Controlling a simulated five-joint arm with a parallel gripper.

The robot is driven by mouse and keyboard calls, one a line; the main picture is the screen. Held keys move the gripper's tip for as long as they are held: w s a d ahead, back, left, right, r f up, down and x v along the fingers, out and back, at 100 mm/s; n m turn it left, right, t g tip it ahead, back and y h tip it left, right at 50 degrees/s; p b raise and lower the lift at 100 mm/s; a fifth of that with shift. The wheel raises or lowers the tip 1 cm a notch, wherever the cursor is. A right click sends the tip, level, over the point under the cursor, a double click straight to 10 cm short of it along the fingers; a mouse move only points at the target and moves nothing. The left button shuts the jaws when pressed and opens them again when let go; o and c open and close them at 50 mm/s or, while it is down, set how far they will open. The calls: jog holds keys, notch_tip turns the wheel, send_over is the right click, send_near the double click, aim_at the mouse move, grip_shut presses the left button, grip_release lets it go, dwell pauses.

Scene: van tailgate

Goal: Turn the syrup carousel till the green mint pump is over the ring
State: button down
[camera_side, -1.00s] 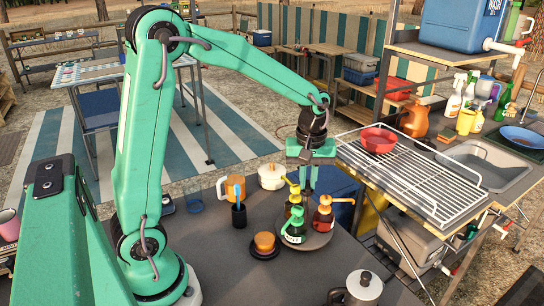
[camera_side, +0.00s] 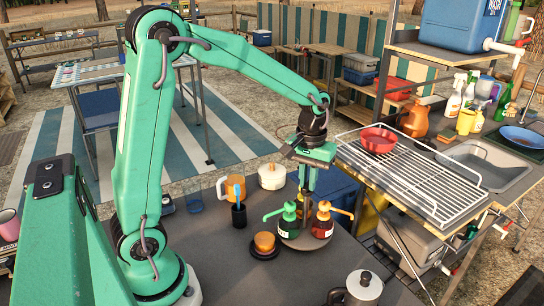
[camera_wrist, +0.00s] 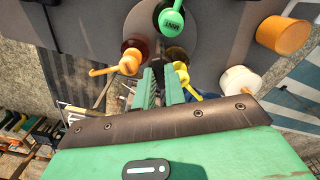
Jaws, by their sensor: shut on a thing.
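The round syrup carousel (camera_side: 304,243) stands on the dark counter. Its green mint pump (camera_side: 289,224) is at the left, upright, with the spout pointing left; it also shows in the wrist view (camera_wrist: 172,21). A red pump with an orange spout (camera_side: 322,224) is at the right, spout to the right. A yellow-spouted pump (camera_wrist: 176,55) is behind my gripper, mostly hidden in the side view. My gripper (camera_side: 304,212) points down, its fingers shut at the carousel's middle among the bottles. The exact part gripped is hidden.
An orange cup (camera_side: 264,240) on a dark saucer sits left of the carousel. A dark holder (camera_side: 238,217), an orange mug (camera_side: 230,188) and a white pot (camera_side: 272,177) stand behind it. A metal pot (camera_side: 362,287) is at front right. A wire rack (camera_side: 425,180) lies right.

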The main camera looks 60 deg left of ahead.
jog(key=c, duration=1.5)
grip_release()
jog(key=shift+o, duration=0.2)
jog(key=shift+r, duration=0.1)
jog(key=shift+r, duration=3.85)
jog(key=shift+s, duration=0.1)
jog(key=s+d+r+m+t, duration=0.1)
jog(key=s+m+t, duration=0.1)
jog(key=s, duration=0.6)
jog(key=s+d+m+t, duration=0.2)
jog(key=s+m+t, duration=0.1)
jog(key=s, duration=0.6)
jog(key=shift+r+m+t, duration=0.3)
jog(key=shift+r+m, duration=0.1)
jog(key=shift+m, duration=0.2)
